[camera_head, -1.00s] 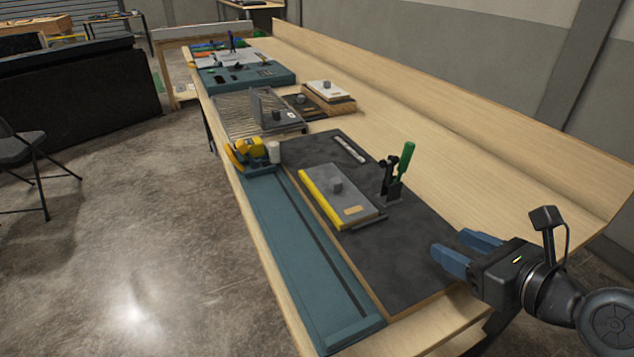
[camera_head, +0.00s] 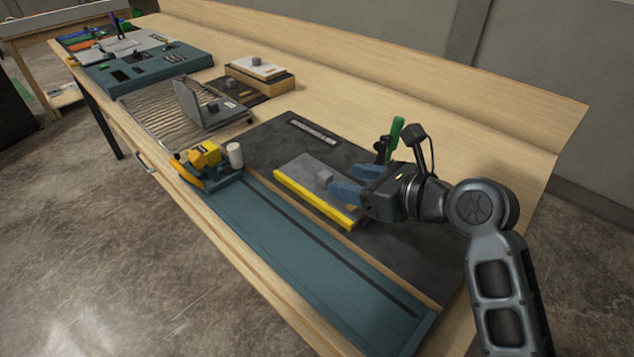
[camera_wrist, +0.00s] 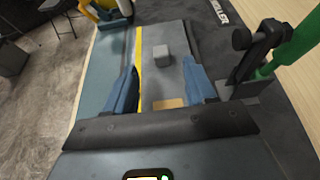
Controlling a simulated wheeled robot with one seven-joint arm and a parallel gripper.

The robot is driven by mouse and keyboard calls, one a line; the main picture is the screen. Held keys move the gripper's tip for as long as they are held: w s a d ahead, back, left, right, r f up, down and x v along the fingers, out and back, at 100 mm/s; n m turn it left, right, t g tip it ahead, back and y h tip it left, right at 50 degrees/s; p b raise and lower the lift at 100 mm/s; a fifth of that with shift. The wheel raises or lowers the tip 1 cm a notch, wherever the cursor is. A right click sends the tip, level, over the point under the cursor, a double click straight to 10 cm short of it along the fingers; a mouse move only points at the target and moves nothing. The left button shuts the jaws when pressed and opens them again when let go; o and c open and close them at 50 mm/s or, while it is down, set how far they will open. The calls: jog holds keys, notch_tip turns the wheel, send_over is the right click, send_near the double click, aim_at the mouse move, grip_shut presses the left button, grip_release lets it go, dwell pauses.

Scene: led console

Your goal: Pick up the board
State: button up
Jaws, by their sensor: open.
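The board is a flat grey plate (camera_head: 300,172) with a yellow strip along one long edge and a small grey block knob on top. It lies on the dark mat (camera_head: 262,150). In the wrist view the board (camera_wrist: 161,85) lies between and beyond my fingers, with its knob (camera_wrist: 163,55) ahead of them. My gripper (camera_head: 338,192) has blue fingers and is open and empty, above the board's near part. In the head view the gripper hides part of the board. Whether a finger touches the board I cannot tell.
A green-handled toggle clamp (camera_head: 393,140) stands close behind my gripper, also in the wrist view (camera_wrist: 265,50). A teal rail (camera_head: 300,250) runs along the table's front edge, with a yellow tool (camera_head: 205,155) at its far end. A wire rack (camera_head: 160,115) stands beyond.

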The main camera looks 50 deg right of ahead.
aim_at(329, 176)
jog(key=x, duration=0.6)
jog(key=shift+s+d, duration=0.1)
grip_shut()
dwell(0.4)
